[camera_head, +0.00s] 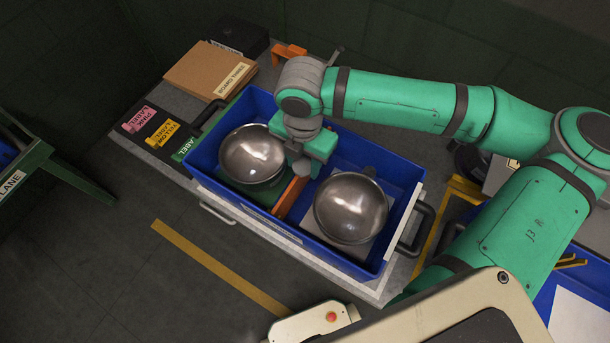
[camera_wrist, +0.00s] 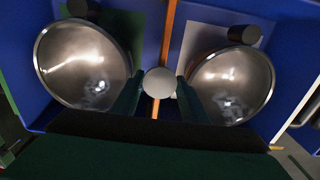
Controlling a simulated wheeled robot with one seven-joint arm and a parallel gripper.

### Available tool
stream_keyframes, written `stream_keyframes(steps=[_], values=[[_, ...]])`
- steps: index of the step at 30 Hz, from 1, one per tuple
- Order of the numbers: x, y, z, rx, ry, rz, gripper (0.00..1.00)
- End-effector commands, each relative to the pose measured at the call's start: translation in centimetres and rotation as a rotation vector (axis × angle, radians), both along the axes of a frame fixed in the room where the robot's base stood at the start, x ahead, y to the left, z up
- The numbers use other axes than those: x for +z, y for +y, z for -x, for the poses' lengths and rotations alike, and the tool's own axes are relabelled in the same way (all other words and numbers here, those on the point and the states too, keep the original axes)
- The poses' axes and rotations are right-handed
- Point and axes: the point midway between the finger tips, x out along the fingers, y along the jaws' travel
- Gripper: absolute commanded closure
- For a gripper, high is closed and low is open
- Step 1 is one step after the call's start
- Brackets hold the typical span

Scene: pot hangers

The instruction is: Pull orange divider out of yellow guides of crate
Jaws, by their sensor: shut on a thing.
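The blue crate (camera_head: 235,198) stands on the grey bench with its open top up. The orange divider (camera_head: 291,197) stands across the middle of the crate, between two metal pans. In the wrist view the divider (camera_wrist: 169,35) is a thin orange strip running up from a round grey knob (camera_wrist: 159,82). My gripper (camera_head: 303,168) is over the crate's middle, shut on the divider at the knob. The wrist view shows its two dark fingers (camera_wrist: 159,97) on either side of the knob. The yellow guides cannot be made out, and my gripper hides part of the divider.
One steel pan (camera_head: 251,154) lies left of the divider on a green base, another (camera_head: 350,208) right of it on a pale base. Both are close to my fingers.

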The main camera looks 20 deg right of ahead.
Motion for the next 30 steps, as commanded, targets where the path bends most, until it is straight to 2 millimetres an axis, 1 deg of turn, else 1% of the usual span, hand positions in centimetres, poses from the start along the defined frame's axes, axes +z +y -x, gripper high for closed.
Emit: stream_keyframes(steps=[11, 30], values=[[0.2, 0.0, 0.0, -0.001, 0.0, 0.0, 0.94], [2.3, 0.1, -0.1, 0.003, -0.001, -0.001, 0.94]])
